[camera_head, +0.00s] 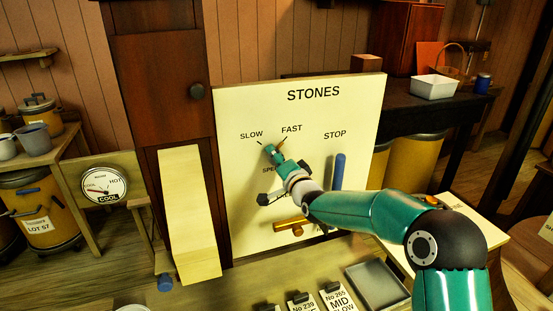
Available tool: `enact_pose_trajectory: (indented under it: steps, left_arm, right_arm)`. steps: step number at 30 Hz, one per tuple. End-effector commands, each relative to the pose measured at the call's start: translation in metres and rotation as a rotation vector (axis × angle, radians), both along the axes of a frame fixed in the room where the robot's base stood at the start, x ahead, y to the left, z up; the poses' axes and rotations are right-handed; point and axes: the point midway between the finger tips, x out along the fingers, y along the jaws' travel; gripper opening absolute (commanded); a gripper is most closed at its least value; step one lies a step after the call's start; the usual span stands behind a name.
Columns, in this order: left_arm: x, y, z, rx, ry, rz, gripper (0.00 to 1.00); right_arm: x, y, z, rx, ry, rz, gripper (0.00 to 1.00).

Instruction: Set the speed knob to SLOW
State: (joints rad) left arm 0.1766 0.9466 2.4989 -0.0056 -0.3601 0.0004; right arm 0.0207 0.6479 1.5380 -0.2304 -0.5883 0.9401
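The cream STONES panel (355,105) stands upright in the middle, with SLOW marked at upper left and FAST to its right. My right gripper (272,150) is at the speed knob, just below these two marks. A small orange piece (281,144), seemingly part of the knob, shows beside the fingertips, near the FAST tick. Most of the knob and part of its "SPE…" label are hidden by the gripper. I cannot tell whether the fingers are closed on the knob. My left gripper is not in view.
A blue lever (339,171) under STOP stands close to my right forearm. Below are a black handle (268,198) and an orange handle (291,225). A gauge (104,187) reading COOL is at left. A grey tray (377,284) and cards lie in front.

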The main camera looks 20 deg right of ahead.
Motion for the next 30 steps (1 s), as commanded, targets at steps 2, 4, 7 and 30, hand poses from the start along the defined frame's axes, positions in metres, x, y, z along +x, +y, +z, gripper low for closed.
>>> enact_pose_trajectory:
  steps: [2, 4, 7, 30]
  left_arm:
    - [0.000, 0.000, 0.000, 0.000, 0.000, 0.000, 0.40]
    - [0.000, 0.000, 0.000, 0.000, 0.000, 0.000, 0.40]
    - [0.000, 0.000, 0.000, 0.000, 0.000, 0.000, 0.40]
    - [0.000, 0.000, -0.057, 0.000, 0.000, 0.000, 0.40]
  right_arm:
    - [0.000, 0.000, 0.000, 0.000, 0.000, 0.000, 0.28]
    - [0.000, 0.000, 0.000, 0.000, 0.001, 0.000, 0.17]
    - [0.000, 0.000, 0.000, 0.000, 0.001, 0.000, 0.07]
    - [0.000, -0.001, -0.006, -0.365, -0.011, -0.002, 0.07]
